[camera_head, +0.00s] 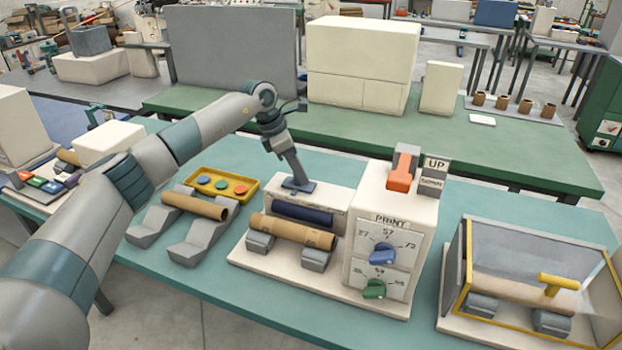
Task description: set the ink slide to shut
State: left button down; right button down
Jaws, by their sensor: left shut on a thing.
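The print station is a cream unit with a dark blue roller (303,214) over a brown tube (291,232). A flat blue-grey piece (299,187), apparently the ink slide, sits on the top of its housing. My left gripper (297,181) reaches down from above and is shut on this piece; the fingertips are small and partly hidden. Which end of its travel the slide is at cannot be told. My right gripper is not in view.
The cream PRINT box (390,228) stands just right, with a blue dial (382,254), a green dial (374,289) and an orange lever (402,175) beside an UP sign (435,164). A yellow button tray (221,186) lies left. A yellow-framed guard (535,268) stands right.

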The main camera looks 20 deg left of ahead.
pick_arm(q)
jog(key=shift+a+r, duration=0.1)
jog(key=shift+a, duration=0.1)
jog(key=c, duration=1.7)
grip_release()
jog(key=shift+c, duration=0.2)
jog(key=shift+o, duration=1.1)
jog(key=shift+a, duration=0.2)
jog(key=shift+d, duration=0.1)
